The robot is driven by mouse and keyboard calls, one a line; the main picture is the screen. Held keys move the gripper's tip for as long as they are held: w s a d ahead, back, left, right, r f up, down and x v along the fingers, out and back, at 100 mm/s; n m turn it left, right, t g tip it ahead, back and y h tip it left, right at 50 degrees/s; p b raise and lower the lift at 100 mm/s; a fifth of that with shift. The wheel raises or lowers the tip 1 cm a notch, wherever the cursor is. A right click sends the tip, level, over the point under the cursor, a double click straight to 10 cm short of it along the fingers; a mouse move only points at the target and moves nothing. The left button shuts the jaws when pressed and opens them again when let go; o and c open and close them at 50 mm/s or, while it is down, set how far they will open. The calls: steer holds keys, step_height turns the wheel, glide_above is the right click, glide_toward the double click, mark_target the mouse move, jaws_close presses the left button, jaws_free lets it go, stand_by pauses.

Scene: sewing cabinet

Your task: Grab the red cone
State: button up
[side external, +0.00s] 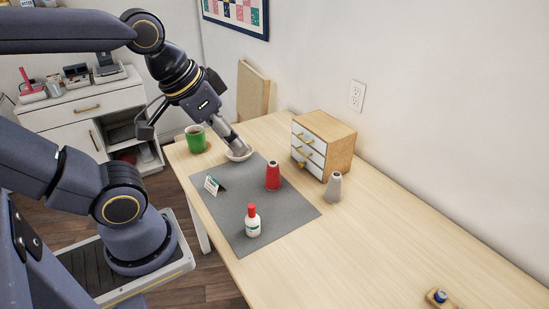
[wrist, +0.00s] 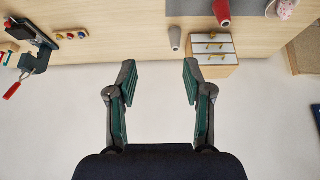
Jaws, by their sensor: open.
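The red cone (side external: 272,176) stands upright on the grey mat (side external: 240,217), right of its middle in the side view. In the wrist view the red cone (wrist: 222,11) is at the top edge, partly cut off, right of and beyond my fingertips. My gripper (side external: 240,147) is over or beside the white bowl at the mat's far edge, apart from the cone. In the wrist view my gripper (wrist: 159,68) has its two fingers wide apart with nothing between them.
A small drawer cabinet (side external: 336,140) and a grey cone (side external: 334,187) stand right of the red cone. A white bottle with a red cap (side external: 253,221) and a small card (side external: 212,185) are on the mat. A green mug (side external: 196,139) is at the left. The near-right table is mostly clear.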

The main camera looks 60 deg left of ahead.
steer(key=o, duration=0.6)
stand_by(0.3)
